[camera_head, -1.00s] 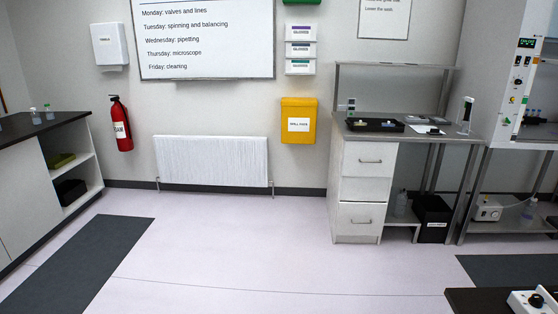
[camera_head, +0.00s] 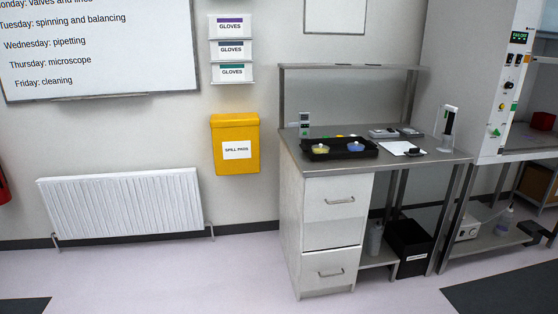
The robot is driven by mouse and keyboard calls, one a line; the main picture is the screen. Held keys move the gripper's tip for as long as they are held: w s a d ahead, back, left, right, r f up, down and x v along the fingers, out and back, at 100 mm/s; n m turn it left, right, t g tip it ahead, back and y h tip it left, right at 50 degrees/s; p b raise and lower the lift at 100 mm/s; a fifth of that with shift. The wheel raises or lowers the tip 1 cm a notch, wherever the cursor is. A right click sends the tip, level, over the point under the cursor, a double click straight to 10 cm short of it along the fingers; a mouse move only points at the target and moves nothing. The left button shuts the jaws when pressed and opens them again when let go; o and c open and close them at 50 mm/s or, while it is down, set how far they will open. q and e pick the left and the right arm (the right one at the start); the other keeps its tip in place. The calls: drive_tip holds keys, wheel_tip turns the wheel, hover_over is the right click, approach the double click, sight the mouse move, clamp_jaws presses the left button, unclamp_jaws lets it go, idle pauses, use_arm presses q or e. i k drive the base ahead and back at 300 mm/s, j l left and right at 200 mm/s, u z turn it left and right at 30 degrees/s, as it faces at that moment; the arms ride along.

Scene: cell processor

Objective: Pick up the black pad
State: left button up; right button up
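A small black object (camera_head: 415,152), perhaps the black pad, lies at the edge of a white sheet (camera_head: 396,147) on the right half of the grey bench top (camera_head: 445,157). It is too small to make out clearly. To its left stands a black tray (camera_head: 341,157) with a yellow item (camera_head: 320,149) and a blue item (camera_head: 355,146) in it. Neither of my grippers is in view.
A white drawer unit (camera_head: 331,207) is under the bench's left side, with a black bin (camera_head: 409,250) beside it. A tall white cabinet (camera_head: 507,80) stands at right. A radiator (camera_head: 122,203) is on the wall. The floor before the bench is clear.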

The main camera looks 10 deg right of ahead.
sight(413, 152)
drive_tip(key=i+l+z, duration=0.1)
drive_tip(key=i+z, duration=0.35)
drive_tip(key=i+j+z, duration=0.1)
drive_tip(key=i+z, duration=0.3)
drive_tip(key=i, duration=0.15)
drive_tip(key=i+j+z, duration=0.25)
drive_tip(key=i+z, duration=0.2)
drive_tip(key=i+l+z, duration=0.1)
drive_tip(key=i+z, duration=0.25)
drive_tip(key=i, duration=0.15)
drive_tip(key=i+z, duration=0.35)
drive_tip(key=i+j, duration=0.05)
drive_tip(key=i, duration=0.05)
